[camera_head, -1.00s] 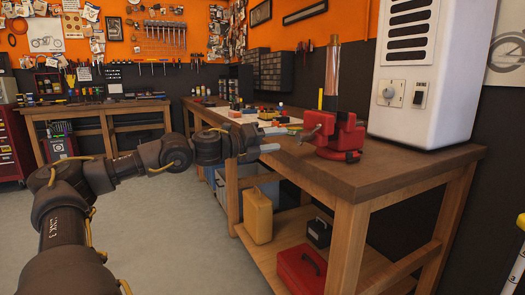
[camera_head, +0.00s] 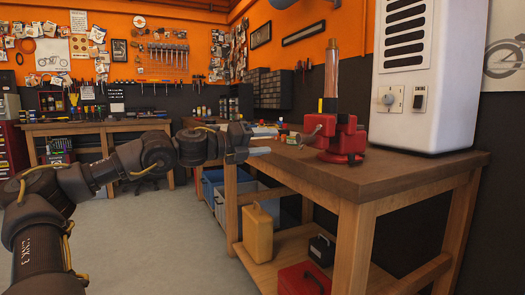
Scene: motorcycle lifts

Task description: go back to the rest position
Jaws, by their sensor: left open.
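My left arm reaches in from the left edge. My left gripper (camera_head: 262,141) is open, with its light grey fingers pointing right at the near left edge of the wooden workbench (camera_head: 400,178). I see nothing between the fingers. The gripper hides part of the bench edge and some small items behind it. I cannot tell whether it touches the bench. My right gripper is not in view.
A red vise (camera_head: 342,138) stands on the bench, right of my left gripper, beside a white cabinet (camera_head: 425,75). A yellow canister (camera_head: 258,229) and a red toolbox (camera_head: 303,279) are on the shelf below. The grey floor (camera_head: 155,240) at left is clear.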

